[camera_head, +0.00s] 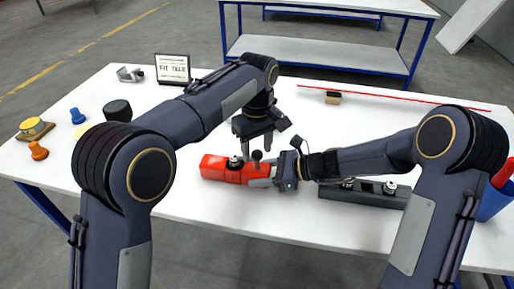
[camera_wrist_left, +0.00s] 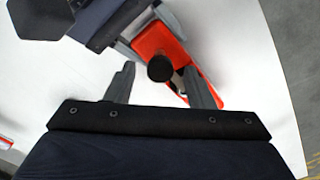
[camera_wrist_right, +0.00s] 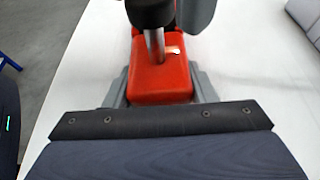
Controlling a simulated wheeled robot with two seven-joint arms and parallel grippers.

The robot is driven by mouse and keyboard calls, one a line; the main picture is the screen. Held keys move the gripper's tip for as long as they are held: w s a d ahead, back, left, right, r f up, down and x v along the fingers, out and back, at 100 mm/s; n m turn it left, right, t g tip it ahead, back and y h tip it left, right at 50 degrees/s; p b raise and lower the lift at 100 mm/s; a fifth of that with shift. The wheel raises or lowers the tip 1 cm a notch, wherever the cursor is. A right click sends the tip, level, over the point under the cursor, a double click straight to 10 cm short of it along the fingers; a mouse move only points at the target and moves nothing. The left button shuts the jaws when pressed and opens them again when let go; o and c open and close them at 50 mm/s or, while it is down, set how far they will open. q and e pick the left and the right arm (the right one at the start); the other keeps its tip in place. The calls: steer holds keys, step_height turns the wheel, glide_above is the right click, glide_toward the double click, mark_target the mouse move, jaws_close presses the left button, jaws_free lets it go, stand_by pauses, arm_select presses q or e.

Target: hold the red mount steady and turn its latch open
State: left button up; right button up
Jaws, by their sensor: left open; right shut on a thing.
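The red mount (camera_head: 216,168) lies on the white table, lengthwise from left to right in the head view. A round black knob on a metal post rises from it, apparently the latch (camera_wrist_left: 160,68); its post (camera_wrist_right: 155,45) shows in the right wrist view. My right gripper (camera_head: 268,172) is shut on the right end of the red mount, one finger on each side (camera_wrist_right: 162,88). My left gripper (camera_head: 256,142) points down above the mount, open, with its fingers (camera_wrist_left: 160,88) on either side of the knob. Whether they touch it cannot be told.
A dark grey block (camera_head: 365,194) with metal fittings lies right of the mount. A blue bin (camera_head: 493,203) stands at the right edge. A sign (camera_head: 173,69), a black cylinder (camera_head: 117,110) and several coloured parts are at the left. A small block (camera_head: 333,98) sits near the back.

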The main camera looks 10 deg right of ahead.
arm_select(q)
steer(key=shift+f, duration=0.25)
steer(key=c, duration=1)
